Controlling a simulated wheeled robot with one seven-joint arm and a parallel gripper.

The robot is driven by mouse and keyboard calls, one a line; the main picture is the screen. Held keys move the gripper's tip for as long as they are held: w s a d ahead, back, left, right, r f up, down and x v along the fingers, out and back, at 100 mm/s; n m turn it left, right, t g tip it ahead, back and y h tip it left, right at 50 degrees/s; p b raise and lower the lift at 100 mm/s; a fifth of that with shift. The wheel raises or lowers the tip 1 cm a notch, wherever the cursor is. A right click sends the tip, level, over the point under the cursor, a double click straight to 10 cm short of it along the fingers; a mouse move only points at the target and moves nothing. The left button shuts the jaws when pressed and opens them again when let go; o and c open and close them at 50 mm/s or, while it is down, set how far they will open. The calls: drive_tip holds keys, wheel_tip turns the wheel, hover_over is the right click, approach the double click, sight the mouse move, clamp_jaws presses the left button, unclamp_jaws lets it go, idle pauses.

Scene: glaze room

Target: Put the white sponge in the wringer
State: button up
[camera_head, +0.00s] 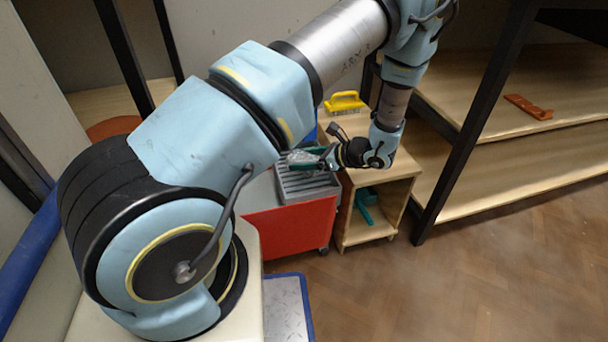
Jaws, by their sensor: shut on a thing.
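My gripper (301,158) hangs at the end of the arm near the middle of the view, with green fingers pointing left. It is shut on a small pale lump, which looks like the white sponge (300,157). The fingers partly cover the sponge. The wringer (318,190) is a grey ribbed tray on top of a red bucket (292,230). The gripper and sponge appear above the wringer's back part; the height of the gap is hard to tell.
A small wooden cabinet (357,232) stands right of the bucket, with a yellow brush (344,101) on top and a green object (364,204) inside. An orange object (528,106) lies on the right shelf. A blue-rimmed platform (287,308) is in front. The floor at right is clear.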

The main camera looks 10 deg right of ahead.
sight(305, 179)
drive_tip(key=shift+f+b, duration=0.5)
drive_tip(key=shift+f, duration=1.6)
drive_tip(key=shift+f, duration=0.2)
drive_tip(key=o, duration=1.3)
drive_tip(key=shift+o, duration=0.2)
drive_tip(key=shift+r, duration=0.1)
